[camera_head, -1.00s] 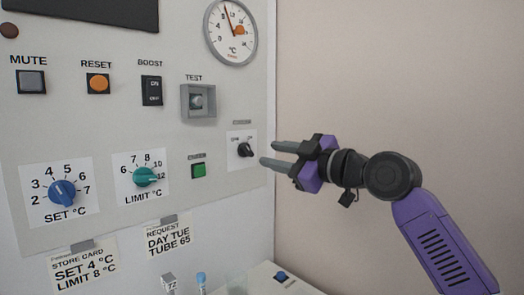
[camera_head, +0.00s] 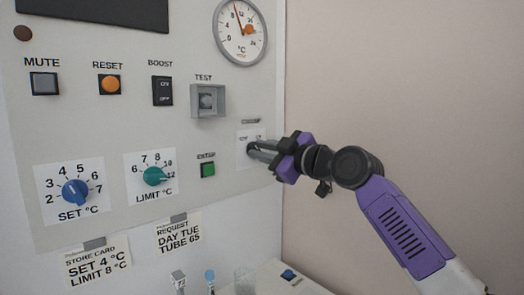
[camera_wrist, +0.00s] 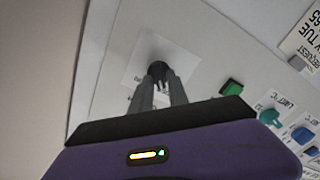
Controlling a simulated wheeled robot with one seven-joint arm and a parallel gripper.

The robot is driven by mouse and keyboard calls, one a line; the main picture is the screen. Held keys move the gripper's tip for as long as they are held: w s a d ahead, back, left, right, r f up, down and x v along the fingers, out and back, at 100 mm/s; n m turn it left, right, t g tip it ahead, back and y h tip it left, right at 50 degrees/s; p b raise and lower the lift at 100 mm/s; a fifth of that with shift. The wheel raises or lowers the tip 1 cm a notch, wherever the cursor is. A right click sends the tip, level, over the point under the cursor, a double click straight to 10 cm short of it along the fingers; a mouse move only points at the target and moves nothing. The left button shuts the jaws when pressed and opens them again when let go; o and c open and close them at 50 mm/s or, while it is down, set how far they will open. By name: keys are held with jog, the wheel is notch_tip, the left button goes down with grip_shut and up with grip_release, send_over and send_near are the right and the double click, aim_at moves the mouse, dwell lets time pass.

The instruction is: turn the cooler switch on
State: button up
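The cooler switch (camera_head: 251,148) is a small black rotary knob on a white plate at the right of the grey panel. Its printed label is too small to read. My gripper (camera_head: 254,150) reaches it from the right, and its fingers cover part of the knob and plate. In the wrist view the dark knob (camera_wrist: 158,68) shows at the fingertips (camera_wrist: 161,80), with one finger on each side. The gap between the fingers is narrow and they appear closed on the knob. The knob's pointer direction is hidden.
A green button (camera_head: 208,169) sits just left of the switch. The teal limit dial (camera_head: 155,176), blue set dial (camera_head: 75,192) and guarded test button (camera_head: 207,101) are farther left. A round gauge (camera_head: 241,31) is above. The wall to the right is bare.

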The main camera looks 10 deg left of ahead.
grip_shut()
jog(key=shift+m+p, duration=0.3)
jog(key=shift+m, duration=0.1)
jog(key=m+p, duration=0.1)
jog(key=m, duration=0.1)
jog(key=shift+r+m+p, duration=0.1)
jog(key=shift+m+p, duration=0.25)
jog(key=shift+m, duration=0.05)
jog(key=m+p, duration=0.2)
jog(key=m, duration=0.2)
jog(key=shift+w, duration=0.1)
jog(key=shift+w+d+m+p, duration=0.15)
jog(key=shift+m+p, duration=1)
jog(key=shift+m, duration=0.9)
jog(key=shift+d+m+p, duration=0.1)
jog(key=shift+m+p, duration=1.05)
jog(key=shift+m, duration=0.9)
jog(key=shift+o, duration=2.2)
grip_release()
